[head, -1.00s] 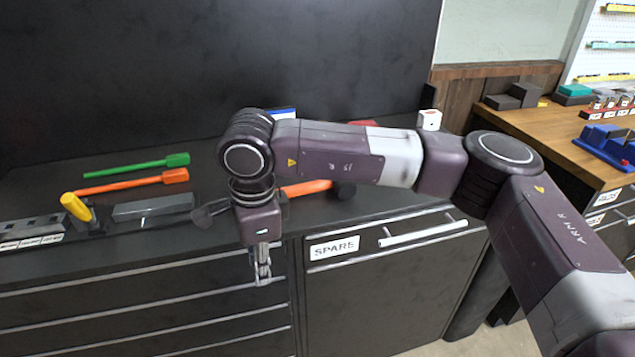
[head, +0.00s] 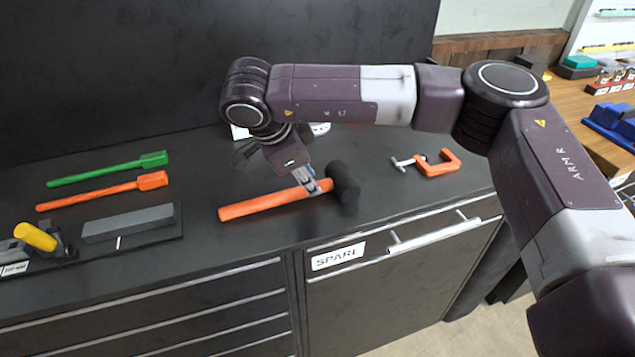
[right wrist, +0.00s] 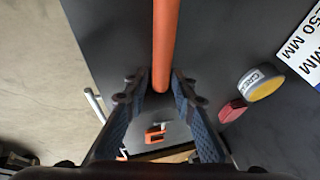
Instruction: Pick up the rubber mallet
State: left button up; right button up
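The rubber mallet lies on the black counter, with its orange handle (head: 262,205) pointing left and its black head (head: 344,181) at the right. In the right wrist view the handle (right wrist: 166,45) runs down from the top edge to between the fingers; the dark head is hard to make out there. My right gripper (head: 315,187) is at the handle close to the head. Its fingers (right wrist: 160,105) are apart, one on each side of the handle, with visible gaps. I cannot tell its exact height over the counter. My left gripper is not in view.
An orange clamp (head: 436,164) lies right of the mallet. Green (head: 108,168) and orange (head: 103,190) tools and a grey block (head: 128,223) lie left. A round tin (right wrist: 260,84) and a red object (right wrist: 232,110) are near the gripper. A dark panel (head: 150,70) stands behind.

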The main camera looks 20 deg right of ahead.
jog(key=x, duration=0.3)
jog(key=shift+r+p, duration=0.1)
jog(key=shift+p, duration=0.25)
jog(key=shift+w+d+f, duration=0.15)
jog(key=shift+w+f, duration=0.05)
jog(key=shift+f, duration=0.3)
jog(key=c, duration=0.5)
grip_shut()
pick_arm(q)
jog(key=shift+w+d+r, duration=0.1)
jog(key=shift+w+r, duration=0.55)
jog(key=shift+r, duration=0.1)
pick_arm(e)
jog(key=shift+r, duration=0.1)
